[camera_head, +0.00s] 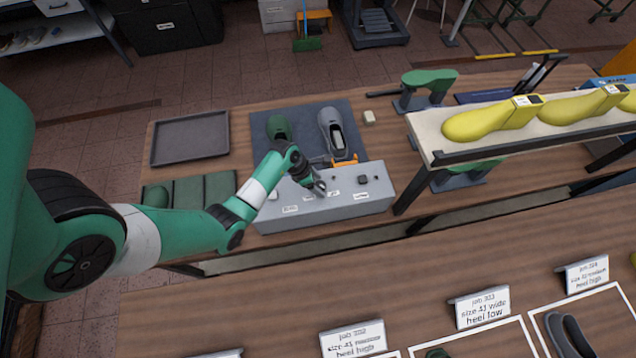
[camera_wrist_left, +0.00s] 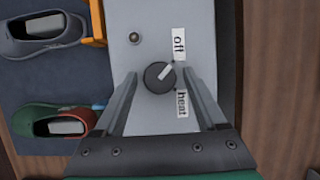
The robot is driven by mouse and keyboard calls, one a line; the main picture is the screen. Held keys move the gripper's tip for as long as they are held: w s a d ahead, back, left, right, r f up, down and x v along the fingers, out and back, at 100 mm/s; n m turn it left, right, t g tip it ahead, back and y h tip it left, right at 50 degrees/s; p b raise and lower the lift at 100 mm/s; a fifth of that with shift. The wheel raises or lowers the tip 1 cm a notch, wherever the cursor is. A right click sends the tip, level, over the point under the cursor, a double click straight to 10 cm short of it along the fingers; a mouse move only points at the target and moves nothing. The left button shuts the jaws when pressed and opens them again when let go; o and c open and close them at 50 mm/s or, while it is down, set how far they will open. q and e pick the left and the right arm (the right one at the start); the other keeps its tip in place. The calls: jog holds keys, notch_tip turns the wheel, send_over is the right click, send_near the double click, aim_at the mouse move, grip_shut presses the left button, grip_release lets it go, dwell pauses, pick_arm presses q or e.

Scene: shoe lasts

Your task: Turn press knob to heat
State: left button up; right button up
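The grey control box (camera_head: 340,207) stands on the workbench. In the left wrist view its round dark knob (camera_wrist_left: 154,79) has a white pointer slanting up and right, towards the lower end of the "off" label (camera_wrist_left: 179,44). The "heat" label (camera_wrist_left: 182,103) lies below it. My left gripper (camera_head: 319,188) is over the top of the box. In the left wrist view its two fingers are apart, one on each side of the knob; I cannot tell whether they touch it. The knob is hidden in the head view. My right gripper is not in view.
Behind the box, a green shoe (camera_head: 278,127) and a grey shoe (camera_head: 327,120) lie on a dark mat (camera_head: 305,113). A raised shelf (camera_head: 436,141) with yellow lasts stands to the right.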

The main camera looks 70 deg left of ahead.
pick_arm(q)
grip_shut()
